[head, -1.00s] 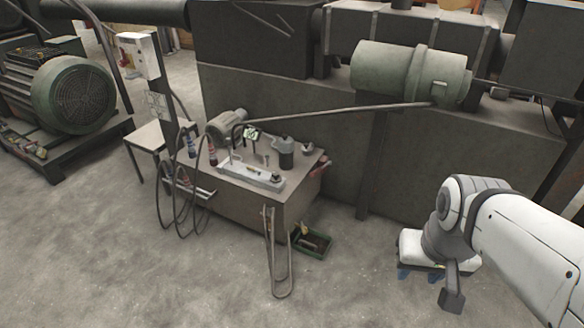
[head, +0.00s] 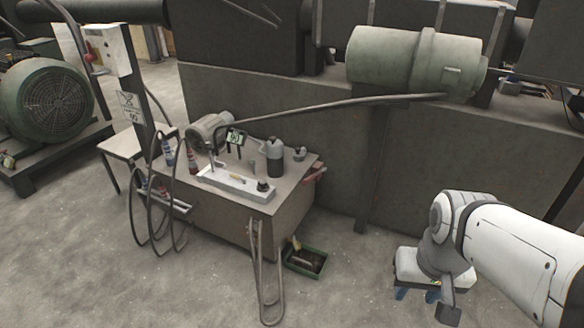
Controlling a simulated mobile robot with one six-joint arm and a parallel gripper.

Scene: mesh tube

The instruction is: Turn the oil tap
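The oil unit is a grey box-shaped tank (head: 225,210) with a motor (head: 210,130), a dark cylinder (head: 274,158) and fittings on its top. A small red part (head: 316,172) sticks out at the tank's right edge; I cannot tell whether it is the oil tap. No tap handle shows clearly. My gripper (head: 416,294) is at the lower right, pointing down, well apart from the tank. Its two blue fingertips show with a gap between them, and it looks empty. My wrist hides part of it.
A green tray (head: 305,258) with small items lies on the floor by the tank. Hoses (head: 267,285) loop down in front of the tank. A large dark machine (head: 330,130) stands behind. Floor between tank and gripper is mostly clear.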

